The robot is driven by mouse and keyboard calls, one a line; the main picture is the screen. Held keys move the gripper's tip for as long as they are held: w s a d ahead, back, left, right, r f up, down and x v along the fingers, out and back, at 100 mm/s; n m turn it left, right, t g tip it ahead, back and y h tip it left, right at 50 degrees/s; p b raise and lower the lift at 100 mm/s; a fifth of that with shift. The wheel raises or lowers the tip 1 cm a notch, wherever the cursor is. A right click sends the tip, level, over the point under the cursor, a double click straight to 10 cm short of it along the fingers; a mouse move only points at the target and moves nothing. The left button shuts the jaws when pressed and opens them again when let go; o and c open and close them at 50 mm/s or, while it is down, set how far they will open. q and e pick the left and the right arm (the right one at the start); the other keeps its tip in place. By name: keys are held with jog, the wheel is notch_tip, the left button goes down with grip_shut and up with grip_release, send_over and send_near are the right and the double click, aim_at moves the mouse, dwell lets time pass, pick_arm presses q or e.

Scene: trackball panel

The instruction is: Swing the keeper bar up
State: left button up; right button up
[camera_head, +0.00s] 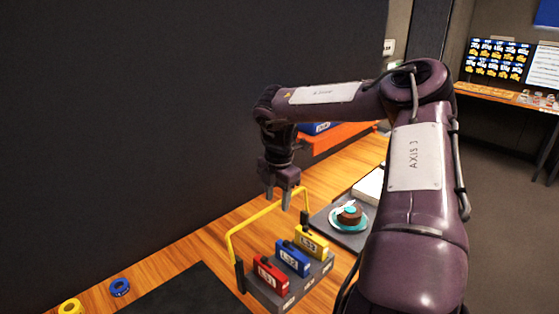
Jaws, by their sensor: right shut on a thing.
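The yellow keeper bar (249,221) is a wide U-shaped rod. Its legs run up from dark posts at the two ends of a grey block (292,290), and its crosspiece stands above and behind the block. Red (270,276), blue (292,257) and yellow (311,241) labelled padlock-like pieces stand in a row on the block. My right gripper (279,203) points down at the crosspiece, right of its middle, and is shut on it. The fingers partly cover the bar there. My left gripper is out of view.
A teal dish with a brown round piece (349,215) sits on a grey panel (325,224) right of the block. An orange-red tray (340,137) lies behind. Blue (120,287) and yellow (70,307) rings lie at lower left near a dark mat (190,292). A dark wall rises behind the wooden table.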

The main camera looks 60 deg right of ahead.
jog(key=shift+w+d+r, duration=0.1)
jog(key=shift+w+r, duration=0.1)
jog(key=shift+w, duration=0.15)
notch_tip(320, 180, up, 7)
jog(key=s+b, duration=0.1)
jog(key=shift+r, duration=0.15)
dwell(0.6)
jog(key=shift+a, duration=0.2)
